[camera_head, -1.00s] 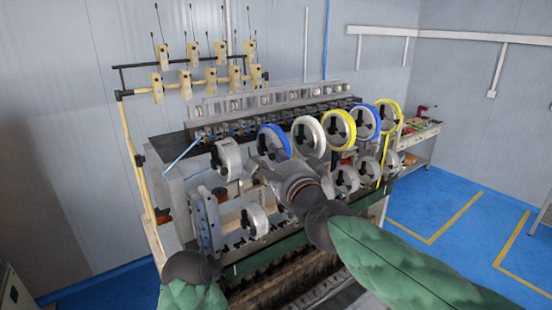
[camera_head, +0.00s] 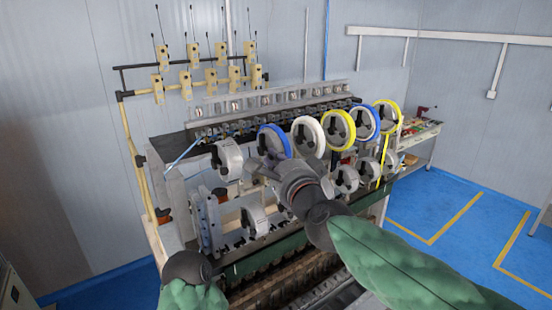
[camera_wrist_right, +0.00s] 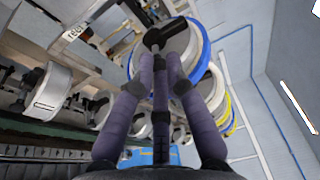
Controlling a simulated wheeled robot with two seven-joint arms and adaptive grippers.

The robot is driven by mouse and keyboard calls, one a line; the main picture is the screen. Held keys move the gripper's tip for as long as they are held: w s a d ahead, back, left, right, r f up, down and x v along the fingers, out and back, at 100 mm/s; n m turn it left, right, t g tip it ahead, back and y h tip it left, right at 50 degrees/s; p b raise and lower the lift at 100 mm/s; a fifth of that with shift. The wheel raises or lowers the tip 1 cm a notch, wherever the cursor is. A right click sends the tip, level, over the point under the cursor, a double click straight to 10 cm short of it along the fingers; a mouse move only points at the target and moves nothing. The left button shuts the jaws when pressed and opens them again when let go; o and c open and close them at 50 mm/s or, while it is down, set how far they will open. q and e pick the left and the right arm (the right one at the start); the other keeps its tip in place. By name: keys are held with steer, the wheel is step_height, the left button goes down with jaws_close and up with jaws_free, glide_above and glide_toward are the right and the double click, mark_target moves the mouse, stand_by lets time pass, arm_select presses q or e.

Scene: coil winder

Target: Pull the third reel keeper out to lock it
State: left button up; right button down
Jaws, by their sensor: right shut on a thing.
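In the head view, a blue-rimmed reel (camera_head: 275,141) is the second from the left in the upper row on the winder. My right gripper (camera_head: 262,163) is in front of it and hides part of it. In the right wrist view, a black reel keeper (camera_wrist_right: 167,33) lies across the face of that blue-rimmed reel (camera_wrist_right: 196,70). The right gripper (camera_wrist_right: 160,60) is shut on the keeper, its fingers close together. The exact contact is partly hidden by the fingers.
Other upper reels stand close by: a grey one (camera_head: 229,158) to the left and a white one (camera_head: 308,137) to the right. A lower reel (camera_head: 255,219) sits below the right gripper. Blue floor (camera_head: 415,210) is clear at right.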

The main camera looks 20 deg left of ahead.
steer(key=shift+f, duration=0.45)
stand_by(0.5)
steer(key=shift+s+d, duration=0.1)
steer(key=shift+s+d+f, duration=0.1)
steer(key=shift+s+d, duration=0.25)
steer(key=shift+d, duration=0.05)
steer(key=c, duration=1.4)
jaws_free()
steer(key=shift+c, duration=0.2)
steer(key=shift+o, duration=0.5)
steer(key=shift+w+d, duration=0.15)
steer(key=shift+w, duration=0.1)
steer(key=shift+s+r, duration=0.1)
steer(key=shift+r, duration=0.1)
steer(key=shift+s+r, duration=0.15)
steer(key=shift+s, duration=0.05)
